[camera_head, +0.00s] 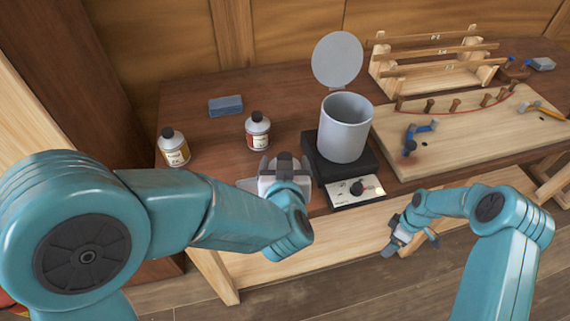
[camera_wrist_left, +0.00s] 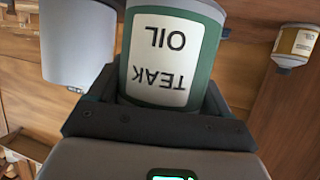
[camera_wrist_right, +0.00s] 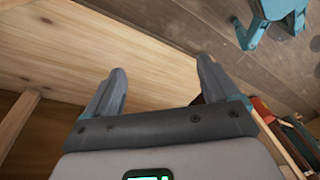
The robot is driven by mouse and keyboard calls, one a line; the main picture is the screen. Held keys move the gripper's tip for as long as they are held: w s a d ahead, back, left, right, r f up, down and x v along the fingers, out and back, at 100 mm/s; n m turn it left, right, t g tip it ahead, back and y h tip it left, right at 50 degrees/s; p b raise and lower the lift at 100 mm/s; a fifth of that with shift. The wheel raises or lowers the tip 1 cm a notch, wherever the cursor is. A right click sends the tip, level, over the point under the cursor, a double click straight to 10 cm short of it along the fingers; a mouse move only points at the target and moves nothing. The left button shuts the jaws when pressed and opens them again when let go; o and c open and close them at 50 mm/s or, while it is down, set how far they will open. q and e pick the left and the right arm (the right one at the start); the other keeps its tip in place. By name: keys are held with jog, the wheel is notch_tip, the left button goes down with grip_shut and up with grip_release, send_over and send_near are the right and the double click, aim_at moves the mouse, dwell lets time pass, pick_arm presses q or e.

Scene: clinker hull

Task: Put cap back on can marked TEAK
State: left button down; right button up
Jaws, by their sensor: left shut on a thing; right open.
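The can marked TEAK OIL (camera_wrist_left: 172,52) is green with a white label and shows in the left wrist view, its lettering upside down. My left gripper (camera_wrist_left: 160,105) is shut around this can. In the head view my left gripper (camera_head: 284,165) is at the table's front, left of the hot plate, and it hides the can. The can's top is out of view, and I cannot make out a loose cap. My right gripper (camera_head: 402,240) is open and empty in front of the table edge; its spread fingers show in the right wrist view (camera_wrist_right: 160,85).
A grey pot (camera_head: 345,128) with its round lid (camera_head: 337,61) raised stands on a black hot plate (camera_head: 368,166). A wooden board (camera_head: 460,135) with tools lies right.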

jog(key=s+a+f+m+y, duration=0.1)
jog(key=s+a, duration=0.4)
jog(key=a, duration=0.2)
jog(key=s+a+f+m+y, duration=0.1)
jog(key=s+a, duration=0.3)
jog(key=a, duration=0.4)
jog(key=s+a+r+m, duration=0.2)
jog(key=s+a+m, duration=0.1)
jog(key=s+m, duration=0.2)
jog(key=s+a+r+m, duration=0.3)
jog(key=s+m, duration=0.3)
jog(key=shift+a+r+t, duration=0.2)
jog(key=shift+r+t, duration=0.1)
jog(key=shift+t, duration=0.1)
pick_arm(q)
jog(key=w+a+f, duration=0.1)
jog(key=a, duration=0.5)
jog(key=w+a+f, duration=0.1)
jog(key=a+f, duration=0.1)
jog(key=a, duration=0.5)
jog(key=w+a+f, duration=0.1)
jog(key=a, duration=0.5)
jog(key=shift+w+a+f, duration=0.15)
jog(key=shift+f, duration=0.3)
pick_arm(e)
jog(key=shift+w, duration=0.1)
